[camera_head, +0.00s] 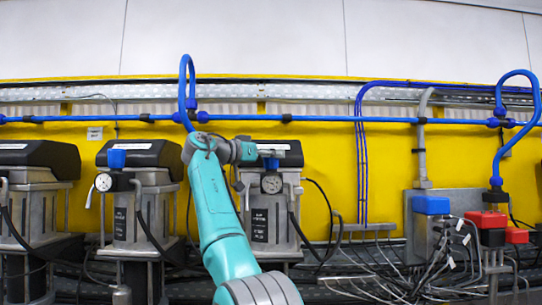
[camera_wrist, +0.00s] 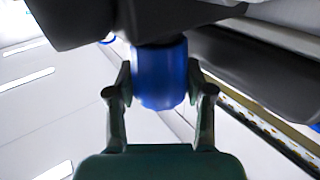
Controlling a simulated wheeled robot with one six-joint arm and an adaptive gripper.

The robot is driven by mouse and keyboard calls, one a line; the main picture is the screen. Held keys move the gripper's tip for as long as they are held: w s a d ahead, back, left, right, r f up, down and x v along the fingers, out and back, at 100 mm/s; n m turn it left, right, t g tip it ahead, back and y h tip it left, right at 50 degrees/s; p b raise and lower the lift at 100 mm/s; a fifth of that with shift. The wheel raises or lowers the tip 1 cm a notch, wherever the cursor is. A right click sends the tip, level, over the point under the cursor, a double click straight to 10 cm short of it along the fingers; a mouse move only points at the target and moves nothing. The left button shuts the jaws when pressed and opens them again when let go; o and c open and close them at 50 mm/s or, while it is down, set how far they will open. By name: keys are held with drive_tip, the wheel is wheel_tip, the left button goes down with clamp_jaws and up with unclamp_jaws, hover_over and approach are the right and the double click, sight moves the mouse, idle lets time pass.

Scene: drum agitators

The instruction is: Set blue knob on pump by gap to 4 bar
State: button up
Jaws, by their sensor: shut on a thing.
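The gauge's needle is too small to read. Its blue knob (camera_wrist: 160,78) fills the middle of the wrist view, below a dark body. A small piece of the knob (camera_head: 271,163) shows in the head view. My gripper (camera_wrist: 160,88) is shut on the knob, one finger on each side. In the head view my gripper (camera_head: 262,152) lies level in front of the pump's top, partly covering it.
Another pump (camera_head: 140,205) with its own blue knob (camera_head: 117,158) and gauge (camera_head: 103,182) stands to the left. A blue pipe (camera_head: 330,119) runs along the wall.

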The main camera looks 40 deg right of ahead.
drive_tip(key=shift+f+m+g, duration=0.1)
drive_tip(key=shift+m+g, duration=0.2)
drive_tip(key=shift+g, duration=0.2)
drive_tip(key=o, duration=1.2)
drive_tip(key=shift+c, duration=0.2)
drive_tip(key=a, duration=1.2)
drive_tip(key=shift+w, duration=0.2)
